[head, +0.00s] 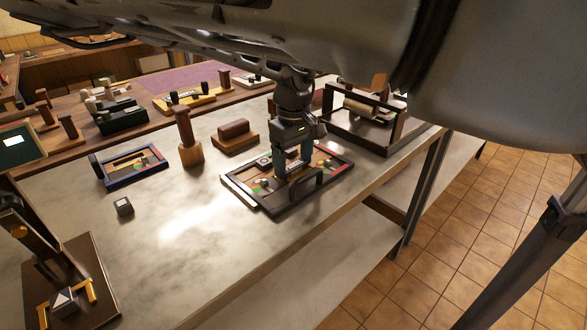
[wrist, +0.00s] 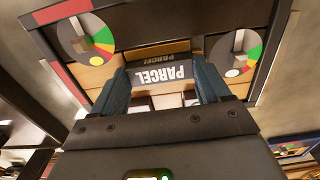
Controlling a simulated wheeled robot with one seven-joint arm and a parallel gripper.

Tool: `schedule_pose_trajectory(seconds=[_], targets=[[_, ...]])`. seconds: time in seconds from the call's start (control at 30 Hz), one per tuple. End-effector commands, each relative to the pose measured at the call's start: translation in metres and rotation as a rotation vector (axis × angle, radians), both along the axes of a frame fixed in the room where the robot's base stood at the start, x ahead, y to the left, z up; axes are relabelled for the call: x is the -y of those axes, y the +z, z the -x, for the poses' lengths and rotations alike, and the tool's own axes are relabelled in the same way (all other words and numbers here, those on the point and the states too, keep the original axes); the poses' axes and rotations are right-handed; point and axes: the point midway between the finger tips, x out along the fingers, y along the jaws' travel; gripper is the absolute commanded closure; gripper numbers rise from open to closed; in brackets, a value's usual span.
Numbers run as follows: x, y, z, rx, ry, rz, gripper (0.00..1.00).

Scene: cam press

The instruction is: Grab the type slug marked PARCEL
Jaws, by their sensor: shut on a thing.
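The type slug marked PARCEL (wrist: 160,74) sits between the two fingers of my gripper (wrist: 163,85) in the wrist view. Its dark face with white letters appears upside down there. My gripper is shut on it. A second dark strip (wrist: 158,57) with PARCEL lettering shows just behind the slug. I cannot tell whether the slug touches the tray floor.
Two colored dials, one left (wrist: 85,38) and one right (wrist: 237,55), flank the fingers. A blue-framed tray (head: 133,176), a wooden-handled stamp (head: 190,145) and a small dark block (head: 124,207) stand to the left. A roller press (head: 365,115) stands behind right. The front marble is clear.

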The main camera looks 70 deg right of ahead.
Motion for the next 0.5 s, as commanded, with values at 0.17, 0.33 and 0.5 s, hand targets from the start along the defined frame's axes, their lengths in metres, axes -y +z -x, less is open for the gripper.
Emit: schedule_pose_trajectory(seconds=[0.17, 0.33, 0.5], targets=[[-0.003, -0.006, 0.002, -0.007, 0.000, -0.006, 0.71], [-0.003, -0.001, 0.002, -0.007, 0.000, -0.007, 0.71], [-0.002, 0.018, 0.002, -0.006, 0.002, -0.003, 0.71]])
